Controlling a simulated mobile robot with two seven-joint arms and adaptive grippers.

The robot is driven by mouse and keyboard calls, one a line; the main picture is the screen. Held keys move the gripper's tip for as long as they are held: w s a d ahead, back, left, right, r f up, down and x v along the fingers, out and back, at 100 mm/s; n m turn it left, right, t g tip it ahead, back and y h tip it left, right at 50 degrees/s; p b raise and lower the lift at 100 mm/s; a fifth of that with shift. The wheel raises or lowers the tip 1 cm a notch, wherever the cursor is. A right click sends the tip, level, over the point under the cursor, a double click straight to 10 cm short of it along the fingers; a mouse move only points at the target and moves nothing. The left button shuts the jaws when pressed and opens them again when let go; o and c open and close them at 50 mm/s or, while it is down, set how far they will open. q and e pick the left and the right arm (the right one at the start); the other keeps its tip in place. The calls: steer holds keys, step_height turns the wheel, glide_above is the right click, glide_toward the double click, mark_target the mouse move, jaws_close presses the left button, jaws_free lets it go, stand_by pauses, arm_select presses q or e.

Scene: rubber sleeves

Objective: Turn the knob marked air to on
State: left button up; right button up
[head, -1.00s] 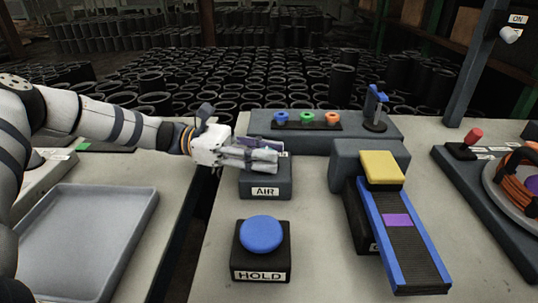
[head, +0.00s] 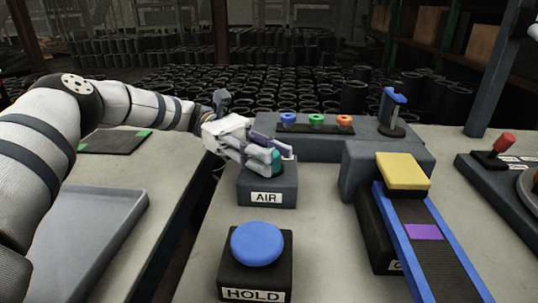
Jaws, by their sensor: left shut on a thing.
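The block marked AIR (head: 267,190) stands on the table behind the HOLD button. My left gripper (head: 272,158) is over the top of this block with its fingers around the knob. A teal part of the knob (head: 277,163) shows between the fingers; most of it is hidden. A small white ON tag lies partly hidden at the right of the fingers. My left gripper is shut on the knob.
The blue HOLD button (head: 257,244) stands in front of the AIR block. A conveyor (head: 423,232) with a yellow block (head: 402,172) is to the right. Three coloured rings (head: 316,121) sit on a rack behind. A grey tray (head: 85,232) lies at left.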

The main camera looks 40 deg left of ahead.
arm_select(q)
steer(key=shift+f, duration=0.1)
steer(key=o, duration=1.2)
step_height(320, 180, up, 10)
steer(key=shift+r, duration=0.1)
